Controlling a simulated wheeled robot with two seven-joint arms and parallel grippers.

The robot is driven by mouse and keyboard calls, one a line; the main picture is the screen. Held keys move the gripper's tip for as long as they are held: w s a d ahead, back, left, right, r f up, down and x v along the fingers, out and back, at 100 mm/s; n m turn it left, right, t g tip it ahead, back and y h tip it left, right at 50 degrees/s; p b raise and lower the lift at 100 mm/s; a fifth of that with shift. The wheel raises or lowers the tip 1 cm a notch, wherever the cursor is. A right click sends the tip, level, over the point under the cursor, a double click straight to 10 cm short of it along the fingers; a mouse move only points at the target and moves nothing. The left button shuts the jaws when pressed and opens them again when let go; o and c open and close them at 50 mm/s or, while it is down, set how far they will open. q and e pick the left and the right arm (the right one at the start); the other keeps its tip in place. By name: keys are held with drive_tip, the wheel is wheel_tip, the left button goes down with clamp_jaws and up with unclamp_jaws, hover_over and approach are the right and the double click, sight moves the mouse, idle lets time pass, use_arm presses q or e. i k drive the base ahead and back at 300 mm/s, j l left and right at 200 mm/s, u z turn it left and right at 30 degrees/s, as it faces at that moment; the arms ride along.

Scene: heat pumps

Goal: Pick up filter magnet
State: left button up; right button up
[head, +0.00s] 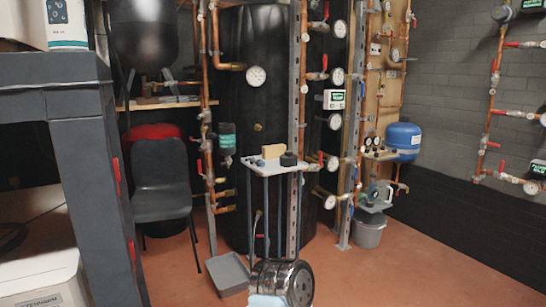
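I cannot tell for sure which thing is the filter magnet. A small black round part (288,159) sits on a small light-topped stand (264,165) in the middle of the head view, beside a tan block (273,151). A dark cylinder with a teal label (227,138) is on the copper pipes left of the stand. Neither of my grippers is in view, and nothing is seen in a grip.
A grey chair (161,180) stands left of the large black tank (256,100). A grey tray (229,274) and a shiny metal cylinder (283,282) are low in front. A dark shelf frame (85,150) blocks the left. Red floor is open at right.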

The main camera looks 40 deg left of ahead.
sight(259, 163)
drive_tip(key=i+l+u, duration=0.1)
drive_tip(key=i+u, duration=0.2)
drive_tip(key=i, duration=2.05)
